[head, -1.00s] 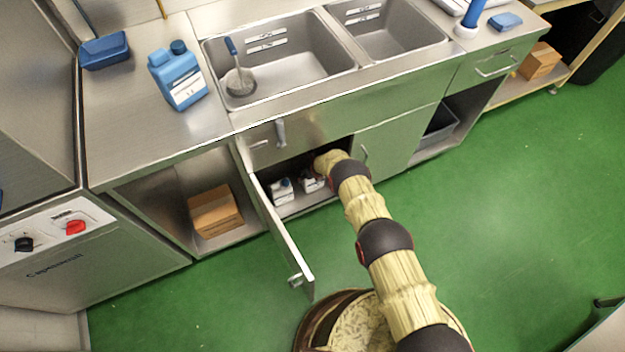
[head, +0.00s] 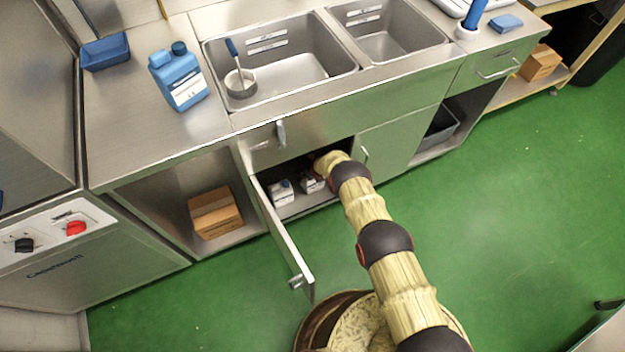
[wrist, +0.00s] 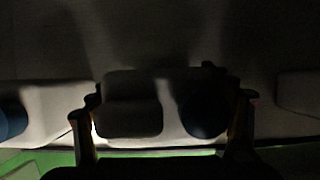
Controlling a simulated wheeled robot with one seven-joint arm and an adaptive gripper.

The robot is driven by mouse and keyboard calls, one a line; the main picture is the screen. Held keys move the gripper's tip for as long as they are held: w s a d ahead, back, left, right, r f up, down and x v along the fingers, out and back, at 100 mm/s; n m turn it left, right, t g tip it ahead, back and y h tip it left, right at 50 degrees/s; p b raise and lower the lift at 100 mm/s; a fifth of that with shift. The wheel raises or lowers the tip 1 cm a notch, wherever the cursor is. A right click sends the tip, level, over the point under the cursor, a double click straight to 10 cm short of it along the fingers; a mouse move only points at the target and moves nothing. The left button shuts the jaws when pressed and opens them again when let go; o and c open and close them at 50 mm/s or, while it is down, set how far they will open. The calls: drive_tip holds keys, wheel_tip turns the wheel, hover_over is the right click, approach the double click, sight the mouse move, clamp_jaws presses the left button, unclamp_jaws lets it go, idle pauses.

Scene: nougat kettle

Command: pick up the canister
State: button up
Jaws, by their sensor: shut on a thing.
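In the wrist view my gripper (wrist: 166,112) has one finger on each side of a pale canister (wrist: 172,97) with a dark round cap, and it is shut on it. The view is dark, so the contact is hard to see. In the head view my gripper is hidden inside the open cabinet under the sink. Two small white canisters stand in that cabinet, one at the left (head: 281,192) and one closer to my arm (head: 312,182). I cannot tell whether the held canister is the one closer to my arm.
The cabinet door (head: 283,240) stands open left of my arm. In the wrist view pale containers flank the held one, at left (wrist: 52,112) and right (wrist: 297,92). A blue jug (head: 180,82) stands on the counter. A cardboard box (head: 214,212) sits in the left bay.

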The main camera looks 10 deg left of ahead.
drive_tip(key=shift+s+f, duration=0.1)
drive_tip(key=shift+s, duration=0.1)
drive_tip(key=r+p, duration=0.2)
drive_tip(key=r, duration=0.1)
drive_tip(key=r+p, duration=0.1)
drive_tip(key=p, duration=0.1)
drive_tip(key=shift+s+d+r, duration=0.1)
drive_tip(key=shift+s+r, duration=0.15)
drive_tip(key=s+r+p, duration=0.1)
drive_tip(key=p, duration=0.2)
drive_tip(key=s+r+p, duration=0.1)
drive_tip(key=r+p, duration=0.1)
drive_tip(key=p, duration=0.1)
drive_tip(key=s+d+r+p, duration=0.1)
drive_tip(key=p, duration=0.2)
drive_tip(key=shift+s+r+p, duration=0.1)
drive_tip(key=shift+r+p, duration=0.15)
drive_tip(key=shift+p, duration=0.05)
drive_tip(key=shift+s+d+r+p, duration=0.2)
drive_tip(key=shift+s+r+p, duration=0.3)
drive_tip(key=shift+p, duration=0.7)
drive_tip(key=s+d+r+p, duration=0.2)
drive_tip(key=s+p, duration=0.6)
drive_tip(key=p, duration=0.5)
drive_tip(key=shift+d+r, duration=0.35)
drive_tip(key=shift+r, duration=0.2)
drive_tip(key=shift+s, duration=0.1)
